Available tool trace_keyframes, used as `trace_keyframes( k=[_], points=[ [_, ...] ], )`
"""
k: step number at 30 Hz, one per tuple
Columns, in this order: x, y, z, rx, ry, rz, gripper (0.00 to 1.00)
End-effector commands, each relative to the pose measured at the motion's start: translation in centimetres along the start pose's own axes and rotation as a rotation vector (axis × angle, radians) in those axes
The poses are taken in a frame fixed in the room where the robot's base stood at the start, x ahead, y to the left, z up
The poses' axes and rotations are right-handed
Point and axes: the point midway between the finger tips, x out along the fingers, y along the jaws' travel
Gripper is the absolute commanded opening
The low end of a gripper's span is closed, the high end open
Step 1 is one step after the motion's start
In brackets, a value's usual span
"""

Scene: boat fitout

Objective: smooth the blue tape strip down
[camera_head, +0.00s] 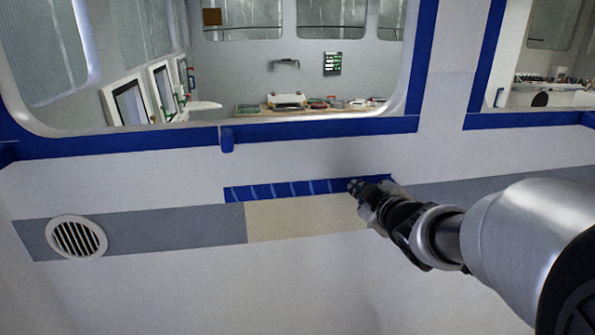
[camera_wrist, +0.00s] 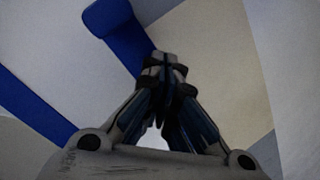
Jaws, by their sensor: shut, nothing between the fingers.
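The blue tape strip (camera_head: 270,192) runs along the white wall below the window, over the top edge of a beige patch (camera_head: 300,219). Several pale slanted lines cross its left and middle part. My gripper (camera_head: 354,187) is shut and empty, with its tips at the strip near its right end; I cannot tell whether they touch. In the wrist view my gripper (camera_wrist: 163,62) covers part of the strip (camera_wrist: 118,30). The strip's end there has a thick, folded-looking edge; I cannot tell whether it is lifted.
A blue-trimmed window frame (camera_head: 320,128) runs above the strip, with a small blue tab (camera_head: 227,141) hanging from it. A round vent (camera_head: 76,238) sits at left on the grey band (camera_head: 165,232). The wall below the patch is clear.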

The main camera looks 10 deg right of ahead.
Motion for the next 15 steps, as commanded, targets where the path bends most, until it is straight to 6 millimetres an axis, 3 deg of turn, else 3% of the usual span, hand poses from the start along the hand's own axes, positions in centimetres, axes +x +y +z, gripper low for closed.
trace_keyframes(
  k=[15],
  points=[
    [0.1,-2.6,-2.3,-0.002,0.004,0.000,0.00]
  ],
)
